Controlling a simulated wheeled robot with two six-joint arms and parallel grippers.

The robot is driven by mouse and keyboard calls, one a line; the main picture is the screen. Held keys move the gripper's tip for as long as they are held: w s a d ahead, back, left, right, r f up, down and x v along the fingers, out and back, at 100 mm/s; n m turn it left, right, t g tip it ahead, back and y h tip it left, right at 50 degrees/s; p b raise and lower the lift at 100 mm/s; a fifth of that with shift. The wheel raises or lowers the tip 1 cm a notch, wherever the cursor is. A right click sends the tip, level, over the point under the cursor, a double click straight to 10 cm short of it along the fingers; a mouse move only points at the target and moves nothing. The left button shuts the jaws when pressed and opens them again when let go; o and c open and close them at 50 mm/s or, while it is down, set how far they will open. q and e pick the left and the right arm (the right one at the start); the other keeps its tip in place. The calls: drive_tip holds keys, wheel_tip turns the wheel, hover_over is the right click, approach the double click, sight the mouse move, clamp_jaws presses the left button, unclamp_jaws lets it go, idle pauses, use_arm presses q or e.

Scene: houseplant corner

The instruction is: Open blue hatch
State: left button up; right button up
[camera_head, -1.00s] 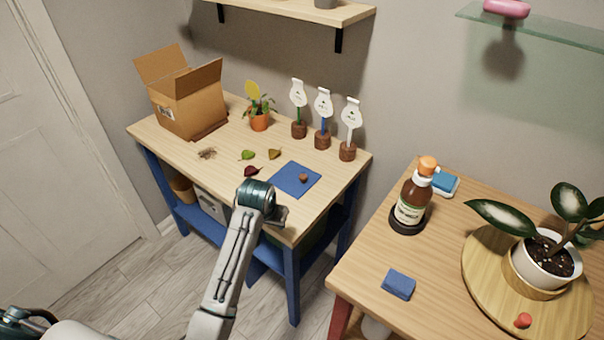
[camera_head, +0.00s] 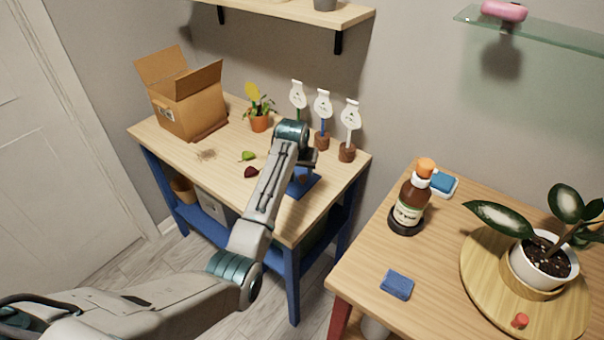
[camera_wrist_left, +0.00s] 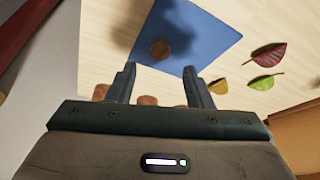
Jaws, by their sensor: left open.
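The blue hatch (camera_head: 306,188) is a flat blue square lying level with the wooden tabletop, with no visible gap at its edges. It is partly hidden by my left gripper in the head view. In the left wrist view the hatch (camera_wrist_left: 205,35) shows a small round brown knob (camera_wrist_left: 160,48) on it, with a dark shadow beside it. My left gripper (camera_head: 303,174) is over the hatch, open and empty. In the left wrist view its fingers (camera_wrist_left: 162,75) point toward the knob, with the knob beyond their tips. My right gripper is out of view.
Plant markers in brown bases (camera_head: 347,152) stand behind the hatch. Loose leaves (camera_head: 250,172), a potted plant (camera_head: 260,122) and a cardboard box (camera_head: 190,105) are to the left. A second table (camera_head: 350,270) with a brown bottle (camera_head: 411,203) stands right.

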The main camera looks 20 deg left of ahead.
sight(302, 177)
use_arm(q)
drive_tip(key=shift+x, duration=2.7)
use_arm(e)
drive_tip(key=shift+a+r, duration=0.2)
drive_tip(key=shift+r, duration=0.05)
use_arm(q)
drive_tip(key=shift+c, duration=0.3)
